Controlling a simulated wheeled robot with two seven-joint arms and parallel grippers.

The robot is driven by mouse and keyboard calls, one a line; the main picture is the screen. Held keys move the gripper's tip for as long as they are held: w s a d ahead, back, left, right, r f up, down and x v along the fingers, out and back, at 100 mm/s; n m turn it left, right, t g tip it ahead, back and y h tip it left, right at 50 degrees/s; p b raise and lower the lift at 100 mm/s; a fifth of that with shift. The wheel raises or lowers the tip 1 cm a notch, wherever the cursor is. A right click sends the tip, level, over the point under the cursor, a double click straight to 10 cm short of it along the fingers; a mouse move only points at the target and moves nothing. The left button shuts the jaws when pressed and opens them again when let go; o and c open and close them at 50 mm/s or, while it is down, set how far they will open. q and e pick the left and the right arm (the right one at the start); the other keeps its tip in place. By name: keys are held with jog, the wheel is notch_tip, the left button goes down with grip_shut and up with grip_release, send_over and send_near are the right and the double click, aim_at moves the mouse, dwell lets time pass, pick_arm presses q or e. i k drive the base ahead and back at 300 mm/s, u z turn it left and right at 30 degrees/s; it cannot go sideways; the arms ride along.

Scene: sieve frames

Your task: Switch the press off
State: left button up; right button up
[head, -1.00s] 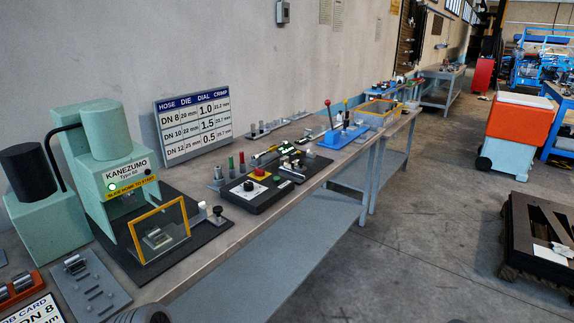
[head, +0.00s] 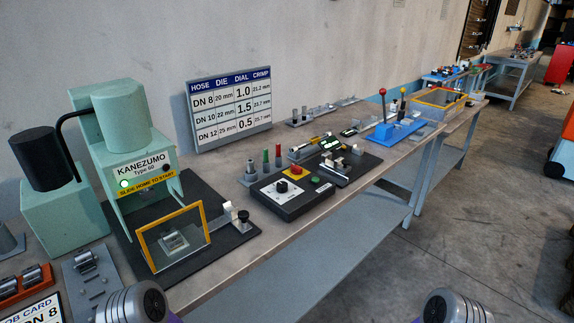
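The pale green press (head: 125,118), labelled KANEZUMO Type 60, stands at the left on a dark base plate. A green light (head: 124,184) glows at the left of its front, and a black knob (head: 166,167) sits at the right. A yellow-framed clear guard (head: 176,237) stands in front, with metal die pieces visible through it. To the right, a black control box (head: 290,193) carries a white dial (head: 282,187), a red button on yellow (head: 296,170) and a green button (head: 315,181). Parts of my arms show at the bottom edge; neither gripper is visible.
A hose and die chart (head: 230,105) stands against the wall. A job card (head: 35,312), an orange rack (head: 25,283) and a grey tray (head: 92,283) lie at front left. A blue lever tool (head: 393,132) stands farther right.

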aim_at(296, 170)
jog(key=z, duration=1.3)
jog(key=i, duration=2.6)
jog(key=u, duration=3.85)
